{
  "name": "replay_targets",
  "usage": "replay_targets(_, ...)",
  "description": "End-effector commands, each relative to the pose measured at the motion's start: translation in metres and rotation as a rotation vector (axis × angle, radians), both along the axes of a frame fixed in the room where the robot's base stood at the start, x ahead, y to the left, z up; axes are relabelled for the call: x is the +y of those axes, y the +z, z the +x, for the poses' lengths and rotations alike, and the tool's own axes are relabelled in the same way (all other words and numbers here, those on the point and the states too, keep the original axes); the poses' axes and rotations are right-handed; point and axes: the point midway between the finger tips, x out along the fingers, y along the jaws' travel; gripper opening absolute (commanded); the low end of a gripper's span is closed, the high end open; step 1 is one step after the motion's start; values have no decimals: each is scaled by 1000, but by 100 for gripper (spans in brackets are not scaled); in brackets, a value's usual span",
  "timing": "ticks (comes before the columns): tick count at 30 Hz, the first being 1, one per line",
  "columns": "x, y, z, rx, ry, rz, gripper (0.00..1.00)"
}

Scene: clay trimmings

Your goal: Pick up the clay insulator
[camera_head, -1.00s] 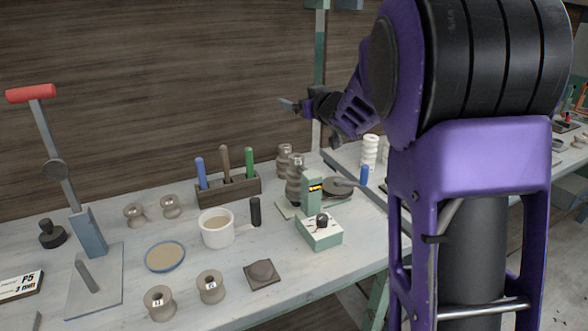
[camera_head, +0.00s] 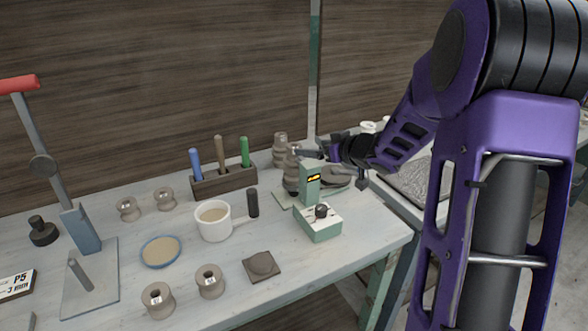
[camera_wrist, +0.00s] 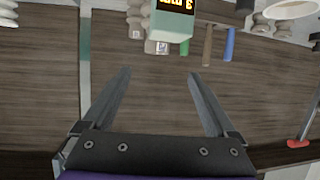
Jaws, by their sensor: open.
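Several grey-brown clay insulators stand on the table. A tall ribbed insulator (camera_head: 291,178) stands behind the green device, partly hidden by it and by my gripper. A second ribbed insulator (camera_head: 280,150) stands just behind it. Spool-shaped insulators stand at the front (camera_head: 158,300) (camera_head: 209,282) and at the left (camera_head: 127,208) (camera_head: 163,199). I cannot tell which one the task means. My gripper (camera_head: 308,153) is open and empty, above and beside the ribbed pair. In the wrist view, upside down, my open gripper (camera_wrist: 159,74) has an insulator (camera_wrist: 157,47) beyond its fingertips.
A green device (camera_head: 318,222) with a lit display stands close to the ribbed insulators. A tool rack (camera_head: 224,181), a white cup (camera_head: 213,224), a blue-rimmed dish (camera_head: 160,253) and a dark cylinder (camera_head: 253,203) stand nearby. A red-handled lever press (camera_head: 80,229) is at the left.

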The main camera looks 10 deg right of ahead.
Motion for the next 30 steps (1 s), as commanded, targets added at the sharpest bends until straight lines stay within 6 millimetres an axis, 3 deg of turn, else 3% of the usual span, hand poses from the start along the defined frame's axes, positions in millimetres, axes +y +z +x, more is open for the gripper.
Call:
replay_targets(6, 16, -17, 34, 1, 1, -1, 92)
replay_targets(14, 22, -24, 50, 0, 0, 0, 92)
replay_targets(21, 32, -39, 80, -1, 1, 0, 92)
replay_targets(30, 35, -41, 88, -1, -1, -1, 92)
